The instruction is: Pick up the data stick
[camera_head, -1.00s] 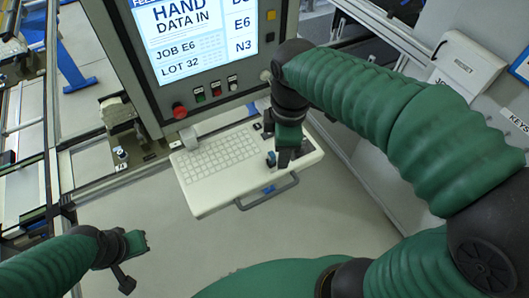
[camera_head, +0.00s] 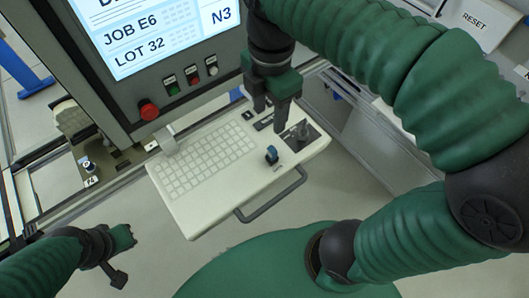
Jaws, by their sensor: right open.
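A small blue upright piece with a dark base (camera_head: 271,154), which looks like the data stick, stands on the right part of the cream keyboard tray (camera_head: 205,205). My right gripper (camera_head: 270,112) points down over the back right of the tray, behind the blue piece and apart from it. Its dark fingers are spread with nothing between them. My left gripper (camera_head: 124,258) is at the lower left, away from the tray, with its fingers apart and empty.
A dark handle (camera_head: 272,204) runs along the tray's front. Open floor lies left of the tray.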

